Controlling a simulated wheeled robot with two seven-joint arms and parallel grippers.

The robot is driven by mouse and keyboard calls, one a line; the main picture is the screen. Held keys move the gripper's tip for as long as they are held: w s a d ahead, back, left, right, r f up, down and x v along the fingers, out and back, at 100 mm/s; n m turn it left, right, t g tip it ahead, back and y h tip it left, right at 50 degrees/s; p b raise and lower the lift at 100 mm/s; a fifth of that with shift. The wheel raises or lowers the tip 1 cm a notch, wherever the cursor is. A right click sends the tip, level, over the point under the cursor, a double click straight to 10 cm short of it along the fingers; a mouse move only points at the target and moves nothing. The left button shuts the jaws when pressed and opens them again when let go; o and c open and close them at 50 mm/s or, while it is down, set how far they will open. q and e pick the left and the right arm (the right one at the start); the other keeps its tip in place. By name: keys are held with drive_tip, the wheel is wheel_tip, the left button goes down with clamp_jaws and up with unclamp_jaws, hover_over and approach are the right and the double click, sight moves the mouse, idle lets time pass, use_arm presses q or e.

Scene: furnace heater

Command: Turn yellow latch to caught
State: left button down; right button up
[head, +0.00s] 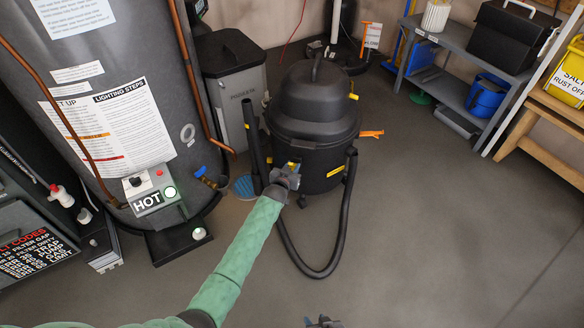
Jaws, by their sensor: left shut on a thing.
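A black shop vacuum (314,115) stands on the floor in the middle of the head view. A yellow latch (294,164) shows at its front, below the lid, partly hidden by my left gripper. My left gripper (289,172) is shut on this yellow latch. The latch's exact angle is too small and covered to tell.
The vacuum's black hose (312,274) loops on the floor in front of it. A grey water heater (110,100) stands at left, with a grey bin (236,85) behind. A grey shelf (455,70) and wooden bench (550,110) are at right. The right floor is clear.

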use_arm(q)
drive_tip(key=shift+r, duration=0.1)
drive_tip(key=c, duration=1.2)
unclamp_jaws()
drive_tip(key=shift+o, duration=0.2)
drive_tip(key=v, duration=0.7)
drive_tip(key=shift+s+p, duration=0.3)
drive_tip(key=shift+p, duration=0.15)
drive_tip(key=shift+a, duration=0.1)
